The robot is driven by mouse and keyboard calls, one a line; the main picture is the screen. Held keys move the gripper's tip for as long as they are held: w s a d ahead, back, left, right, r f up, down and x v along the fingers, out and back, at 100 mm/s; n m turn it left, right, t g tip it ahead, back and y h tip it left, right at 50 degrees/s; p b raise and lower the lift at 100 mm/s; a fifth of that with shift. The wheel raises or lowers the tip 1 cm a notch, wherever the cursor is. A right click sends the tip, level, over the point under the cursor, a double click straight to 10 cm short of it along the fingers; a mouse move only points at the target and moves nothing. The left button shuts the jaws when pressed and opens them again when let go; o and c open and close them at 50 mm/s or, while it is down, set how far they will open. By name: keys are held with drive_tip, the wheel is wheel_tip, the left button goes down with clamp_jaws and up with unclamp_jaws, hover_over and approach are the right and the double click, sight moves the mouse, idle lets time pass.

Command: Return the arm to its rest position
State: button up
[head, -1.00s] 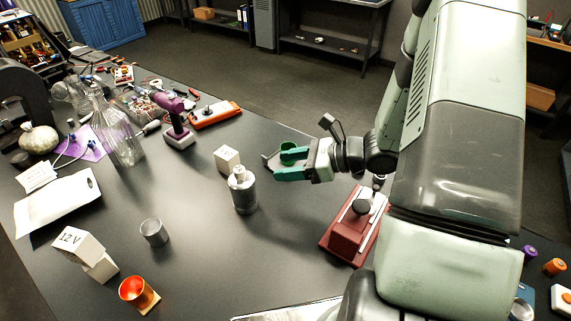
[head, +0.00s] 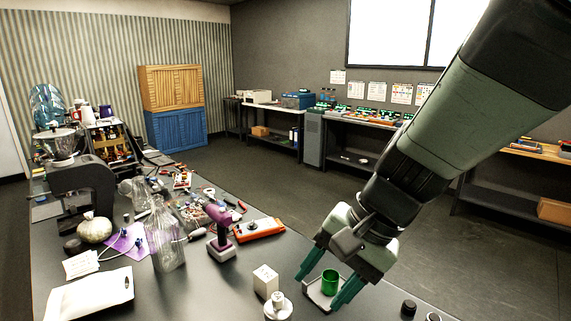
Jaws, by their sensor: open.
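My gripper (head: 319,291) hangs on the right of the picture, over the near right part of the dark table (head: 225,290). It points down and to the left. Its two green fingers are spread apart. A green cup (head: 330,283) on a thin pale square base shows between the fingers. I cannot tell whether the fingers touch it. My arm slants from the upper right corner down to the gripper.
A white cube (head: 266,281) and a metal canister (head: 278,307) stand just left of the gripper. Open floor lies behind the table.

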drive_tip(key=s+d+r+n+t+h, duration=0.4)
drive_tip(key=s+r+n+h, duration=0.1)
drive_tip(key=r, duration=0.4)
drive_tip(key=s+n, duration=0.1)
drive_tip(key=s, duration=0.1)
drive_tip(key=shift+s+d+t, duration=0.3)
drive_tip(key=shift+s+t, duration=0.05)
drive_tip(key=shift+t, duration=0.05)
